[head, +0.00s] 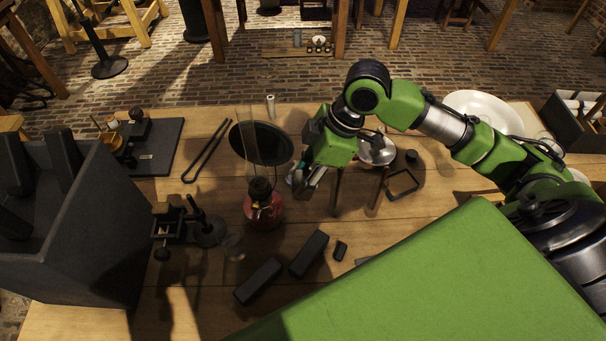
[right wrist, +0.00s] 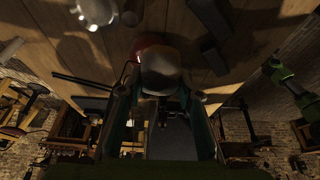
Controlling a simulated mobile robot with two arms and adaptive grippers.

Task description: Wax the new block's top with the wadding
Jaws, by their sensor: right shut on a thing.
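My right gripper (head: 304,186) points down over the middle of the table, just right of a red-based lamp (head: 263,214). In the right wrist view a pale, rounded lump (right wrist: 160,72), which looks like the wadding, sits between the fingers of my right gripper (right wrist: 160,98), which are shut on it. In the head view the lump is mostly hidden. Two dark oblong blocks (head: 258,281) (head: 309,253) lie at the front of the table, with a small dark piece (head: 340,250) beside them. I cannot tell which block is the new one.
A dark open box (head: 110,225) stands at the left, near a small black clamp stand (head: 208,230). Behind are tongs (head: 207,150), a black disc (head: 272,143) and a dark board (head: 165,150). A square frame (head: 402,184) and white bowl (head: 482,105) are at the right.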

